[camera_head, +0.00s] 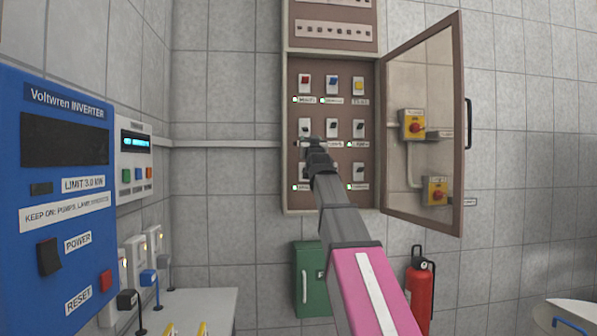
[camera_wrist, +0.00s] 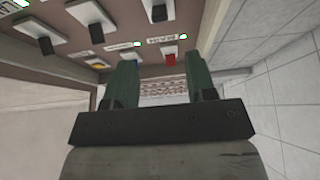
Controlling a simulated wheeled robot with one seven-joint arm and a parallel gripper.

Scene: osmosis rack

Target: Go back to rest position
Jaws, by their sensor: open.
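My gripper (camera_head: 318,145) reaches into the open electrical cabinet (camera_head: 287,160) on the back wall, in front of its middle row of switches. In the wrist view my gripper (camera_wrist: 165,85) shows two green fingers spread apart with nothing between them. The switch panel lies close by; a red switch (camera_wrist: 169,60) and several black-knobbed switches show around the fingers. In the head view, a red switch (camera_head: 304,83), a blue switch (camera_head: 332,83) and a yellow switch (camera_head: 358,86) form the upper row. My arm hides part of the middle and lower rows.
The glass cabinet door (camera_head: 462,120) stands open to the right. A blue inverter (camera_head: 65,130) is at the left, above a white counter (camera_head: 205,305). A green box (camera_head: 310,280) and a red fire extinguisher (camera_head: 420,290) are below. A round table (camera_head: 565,315) is at lower right.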

